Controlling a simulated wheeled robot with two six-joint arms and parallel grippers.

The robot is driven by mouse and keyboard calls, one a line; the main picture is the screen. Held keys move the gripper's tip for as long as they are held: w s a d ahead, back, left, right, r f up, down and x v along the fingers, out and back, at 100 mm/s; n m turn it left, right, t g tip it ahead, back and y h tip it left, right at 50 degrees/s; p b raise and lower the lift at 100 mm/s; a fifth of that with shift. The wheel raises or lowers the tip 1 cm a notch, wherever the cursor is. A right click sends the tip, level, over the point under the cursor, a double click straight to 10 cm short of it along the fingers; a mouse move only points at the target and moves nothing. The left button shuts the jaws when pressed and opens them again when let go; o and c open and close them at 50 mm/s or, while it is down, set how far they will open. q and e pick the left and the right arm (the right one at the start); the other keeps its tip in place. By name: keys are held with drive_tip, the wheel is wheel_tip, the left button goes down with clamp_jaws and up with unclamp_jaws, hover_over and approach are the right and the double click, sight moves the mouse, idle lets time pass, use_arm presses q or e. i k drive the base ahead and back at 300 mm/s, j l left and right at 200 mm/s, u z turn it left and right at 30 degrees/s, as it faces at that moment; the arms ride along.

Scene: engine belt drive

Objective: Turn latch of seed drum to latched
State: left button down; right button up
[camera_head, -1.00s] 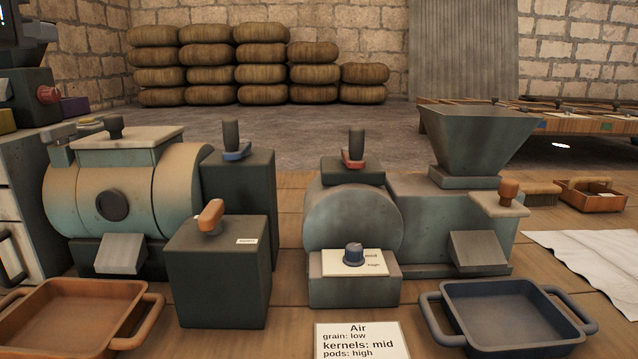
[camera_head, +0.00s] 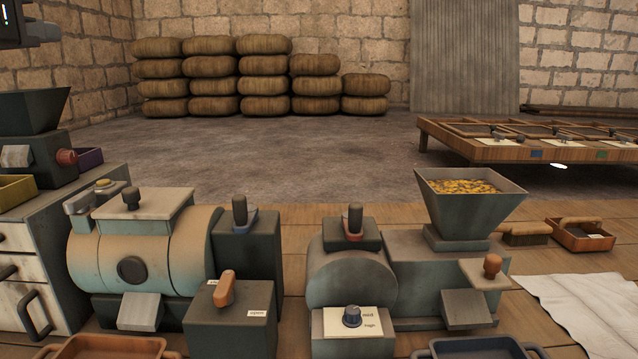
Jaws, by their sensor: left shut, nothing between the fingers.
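A rounded teal and tan drum (camera_head: 140,255) lies on its side at the left of the wooden bench. It has a pale top plate with a dark knob, and a small grey arm with a brass-coloured button (camera_head: 105,184) at its upper left. I cannot tell for sure whether that arm is the latch. An orange handle (camera_head: 225,288) stands upright on a dark box in front, beside labels, one seeming to read "open". My left gripper (camera_head: 47,33) is shut and empty at the upper left, far from the drum and partly cut off. My right gripper is not in view.
A second machine (camera_head: 350,275) with a dial stands to the right; its hopper (camera_head: 470,212) holds yellow kernels. Trays (camera_head: 110,346) line the front edge. A white cloth (camera_head: 590,305) lies at the right. The bench is narrowly clear between the machines.

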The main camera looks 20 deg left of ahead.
sight(78, 203)
drive_tip(key=k, duration=1.5)
